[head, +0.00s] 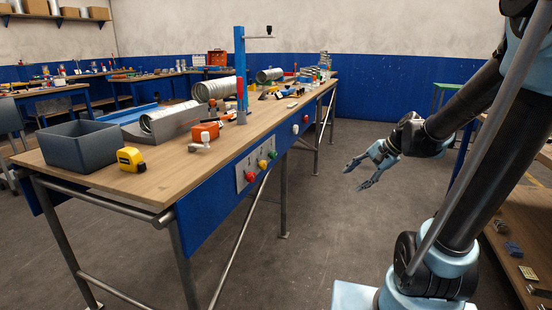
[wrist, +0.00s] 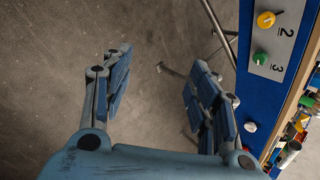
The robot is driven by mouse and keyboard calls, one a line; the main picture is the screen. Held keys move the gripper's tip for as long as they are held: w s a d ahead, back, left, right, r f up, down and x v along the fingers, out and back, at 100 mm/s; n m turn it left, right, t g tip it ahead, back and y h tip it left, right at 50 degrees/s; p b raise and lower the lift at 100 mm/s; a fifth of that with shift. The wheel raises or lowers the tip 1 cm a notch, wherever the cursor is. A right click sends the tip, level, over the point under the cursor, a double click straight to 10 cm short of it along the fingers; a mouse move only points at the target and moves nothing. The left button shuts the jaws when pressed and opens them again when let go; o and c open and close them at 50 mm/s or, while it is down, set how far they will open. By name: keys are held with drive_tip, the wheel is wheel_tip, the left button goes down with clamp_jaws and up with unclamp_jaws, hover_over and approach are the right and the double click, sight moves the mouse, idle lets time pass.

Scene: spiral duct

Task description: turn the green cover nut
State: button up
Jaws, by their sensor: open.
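The green nut (head: 272,155) is a small round knob at the right end of a light panel (head: 256,168) on the bench's blue front. In the wrist view the green nut (wrist: 260,57) sits by the number 3, at the upper right, to the right of my fingers. A yellow knob (head: 262,164) and a red knob (head: 249,177) share the panel. In the wrist view the yellow knob (wrist: 266,19) is by the number 2. My gripper (head: 360,178) is open and empty over the floor, right of the bench front and well apart from it.
The wooden workbench (head: 185,172) holds a grey bin (head: 80,147), a yellow tape measure (head: 131,159), metal ducts (head: 171,122) and a blue post (head: 240,75). The floor (head: 325,215) between bench and arm is clear.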

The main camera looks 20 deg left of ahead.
drive_tip(key=w+a+m+y, duration=0.55)
drive_tip(key=w+a, duration=0.55)
drive_tip(key=w, duration=0.3)
drive_tip(key=m+g+y, duration=0.1)
drive_tip(key=m+y, duration=0.5)
drive_tip(key=m, duration=0.1)
approach(275, 155)
drive_tip(key=shift+m+h, duration=0.25)
drive_tip(key=a, duration=0.6)
drive_tip(key=w+a, duration=0.1)
drive_tip(key=a, duration=0.2)
drive_tip(key=shift+w+a, duration=0.1)
drive_tip(key=shift+a, duration=0.25)
drive_tip(key=shift+w+r, duration=0.1)
drive_tip(key=c, duration=1.1)
